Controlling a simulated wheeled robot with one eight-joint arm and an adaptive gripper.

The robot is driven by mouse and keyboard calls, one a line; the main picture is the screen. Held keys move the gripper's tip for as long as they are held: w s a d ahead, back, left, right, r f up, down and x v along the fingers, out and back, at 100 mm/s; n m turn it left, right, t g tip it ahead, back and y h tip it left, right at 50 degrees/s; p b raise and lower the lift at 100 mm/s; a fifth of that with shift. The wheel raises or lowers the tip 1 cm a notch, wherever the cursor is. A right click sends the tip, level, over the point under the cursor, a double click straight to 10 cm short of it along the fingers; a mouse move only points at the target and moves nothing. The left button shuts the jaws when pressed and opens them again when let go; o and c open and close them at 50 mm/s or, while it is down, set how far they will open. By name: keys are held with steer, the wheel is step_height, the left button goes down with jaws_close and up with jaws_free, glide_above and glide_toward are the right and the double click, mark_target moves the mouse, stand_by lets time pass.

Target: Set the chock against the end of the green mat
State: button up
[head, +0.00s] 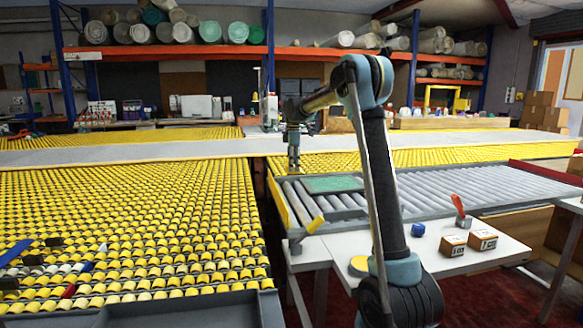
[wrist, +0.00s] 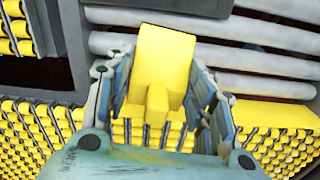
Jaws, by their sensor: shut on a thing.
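A yellow chock (wrist: 160,55) with a raised grip sits between the fingers of my gripper (wrist: 155,100) in the wrist view. My gripper is shut on the chock's grip. In the head view my gripper (head: 293,165) points down at the left end of the grey roller section, left of the green mat (head: 333,184). The chock is hard to make out there. The green mat lies flat on the grey rollers and does not show in the wrist view. The chock's underside is hidden, so I cannot tell whether it touches the rollers.
Grey rollers (head: 425,190) run bare to the right of the mat. A yellow block (head: 315,224) is at the section's near left corner. A white table (head: 400,262) in front holds small boxes (head: 483,239), a blue item (head: 417,230) and a red-handled tool (head: 458,204). Yellow rollers (head: 150,220) fill the left.

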steer(key=shift+w+f+n, duration=0.1)
steer(key=shift+w+n, duration=0.35)
steer(key=shift+n, duration=0.15)
steer(key=shift+f, duration=0.2)
steer(key=shift+f, duration=3.4)
steer(key=shift+f, duration=0.35)
steer(key=o, duration=1.3)
